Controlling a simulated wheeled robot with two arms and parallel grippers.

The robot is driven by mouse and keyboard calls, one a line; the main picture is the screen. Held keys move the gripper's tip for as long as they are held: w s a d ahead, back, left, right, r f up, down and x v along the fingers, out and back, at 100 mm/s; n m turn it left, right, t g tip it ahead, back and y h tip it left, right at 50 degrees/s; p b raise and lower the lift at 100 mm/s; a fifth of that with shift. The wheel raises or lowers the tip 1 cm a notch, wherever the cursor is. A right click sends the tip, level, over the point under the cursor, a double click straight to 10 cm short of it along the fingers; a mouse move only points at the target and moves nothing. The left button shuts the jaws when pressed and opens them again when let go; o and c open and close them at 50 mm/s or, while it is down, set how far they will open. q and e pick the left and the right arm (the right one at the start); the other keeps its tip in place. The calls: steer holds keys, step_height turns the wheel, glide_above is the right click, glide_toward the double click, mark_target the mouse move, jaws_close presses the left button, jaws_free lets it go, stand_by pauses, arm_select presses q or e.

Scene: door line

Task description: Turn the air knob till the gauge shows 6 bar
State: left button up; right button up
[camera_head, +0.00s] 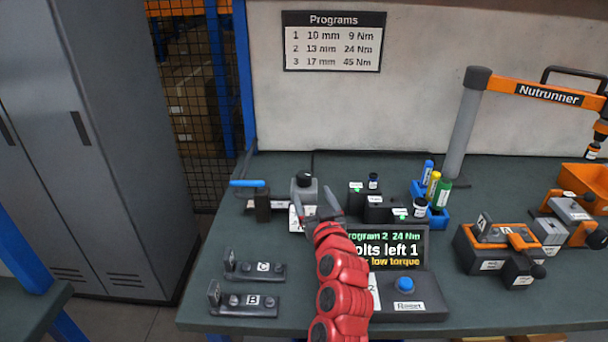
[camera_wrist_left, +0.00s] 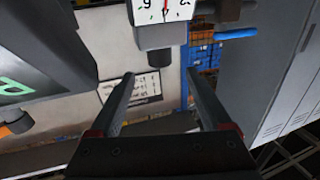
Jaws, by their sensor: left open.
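The air unit is a grey box (camera_head: 311,192) with a black knob (camera_head: 304,179) on top, at the back left of the bench. In the left wrist view the black knob (camera_wrist_left: 155,61) shows beyond the fingertips, roughly between them. The white gauge (camera_wrist_left: 163,10) shows beside it, cut by the top edge; a red needle is visible, but I cannot read its value. My left gripper (camera_head: 313,190) is open at the box, its fingers spread and partly hiding the box and gauge. It also shows open in the left wrist view (camera_wrist_left: 160,76). I see nothing between its fingers.
A blue-handled valve (camera_head: 248,184) stands just left of the unit. Black boxes with green lights (camera_head: 378,208) and a blue bin of bottles (camera_head: 433,214) are to the right. A display (camera_head: 410,247) stands right of my arm. Brackets C (camera_head: 255,269) and B (camera_head: 243,301) lie at front left.

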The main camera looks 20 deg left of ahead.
mark_target(306, 181)
arm_select(q)
steer(key=x, duration=0.9)
steer(key=shift+p, duration=0.3)
